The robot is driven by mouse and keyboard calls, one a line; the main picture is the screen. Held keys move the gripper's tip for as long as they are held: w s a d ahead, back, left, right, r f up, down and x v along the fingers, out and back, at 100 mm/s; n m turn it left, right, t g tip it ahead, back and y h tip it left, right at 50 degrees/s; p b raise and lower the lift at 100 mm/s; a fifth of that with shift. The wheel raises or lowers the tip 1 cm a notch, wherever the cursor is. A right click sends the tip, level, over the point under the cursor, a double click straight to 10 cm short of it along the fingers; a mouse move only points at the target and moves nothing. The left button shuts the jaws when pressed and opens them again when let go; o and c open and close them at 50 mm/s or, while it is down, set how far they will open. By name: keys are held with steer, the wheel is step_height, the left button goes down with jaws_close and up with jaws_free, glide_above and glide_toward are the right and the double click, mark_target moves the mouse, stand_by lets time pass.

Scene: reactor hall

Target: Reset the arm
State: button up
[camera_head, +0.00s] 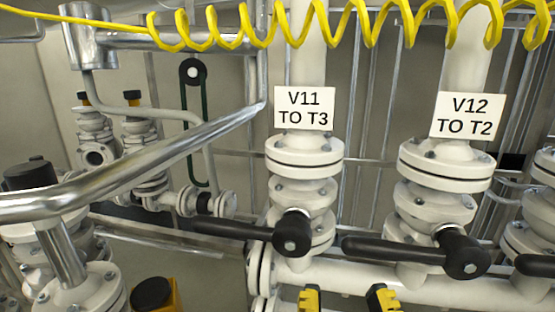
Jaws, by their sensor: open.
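My gripper (346,300) shows only as two yellow and black fingertips at the bottom edge, right of centre. The fingertips stand well apart with nothing between them. The rest of my gripper and my arm are out of view below. The fingertips appear in front of the white horizontal pipe (345,277); I cannot tell how far they are from it.
Two white flanged valves with black lever handles (232,229) (400,250) stand ahead, under signs "V11 TO T3" (304,108) and "V12 TO T2" (466,115). A metal rail (150,160) crosses the left. A yellow coiled hose (330,25) spans the top.

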step_height(320, 180, up, 38)
steer(key=p, duration=3.5)
step_height(320, 180, down, 60)
steer(key=b, duration=6)
